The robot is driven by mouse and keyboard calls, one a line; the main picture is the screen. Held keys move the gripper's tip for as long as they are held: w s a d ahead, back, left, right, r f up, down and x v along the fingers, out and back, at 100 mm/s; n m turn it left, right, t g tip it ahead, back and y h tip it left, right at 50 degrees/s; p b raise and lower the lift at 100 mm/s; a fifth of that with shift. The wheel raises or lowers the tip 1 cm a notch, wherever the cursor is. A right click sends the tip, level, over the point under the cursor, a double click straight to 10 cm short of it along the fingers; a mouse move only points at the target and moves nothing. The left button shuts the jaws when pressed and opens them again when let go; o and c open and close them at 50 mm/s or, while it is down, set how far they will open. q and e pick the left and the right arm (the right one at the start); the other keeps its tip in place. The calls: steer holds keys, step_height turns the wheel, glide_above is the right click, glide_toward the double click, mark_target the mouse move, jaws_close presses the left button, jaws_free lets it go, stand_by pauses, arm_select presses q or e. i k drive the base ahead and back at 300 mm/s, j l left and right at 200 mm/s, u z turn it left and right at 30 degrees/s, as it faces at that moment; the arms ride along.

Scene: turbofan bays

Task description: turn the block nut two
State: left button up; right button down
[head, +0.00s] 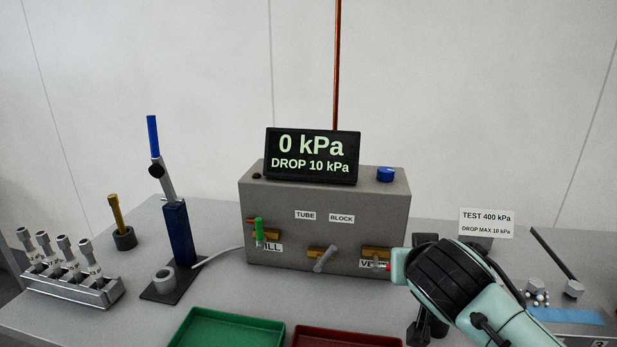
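I cannot pick out block nut two for certain. My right arm comes in from the lower right and covers the bench between the grey test box (330,190) and that hex piece. Dark parts (420,333) show beside and below the arm, and I cannot tell what they belong to. My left arm and gripper are not in view.
The display (313,156) reads 0 kPa, DROP 10 kPa. A blue knob (386,174) tops the box. A blue pump (176,234), a fitting rack (72,288), a green tray (228,330) and a red tray (345,337) stand left and front. A test card (486,223) stands right.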

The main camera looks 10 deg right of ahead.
mark_target(534, 285)
steer(key=k+j, duration=0.25)
steer(key=k, duration=0.2)
steer(key=k+j, duration=0.25)
steer(key=k, duration=0.2)
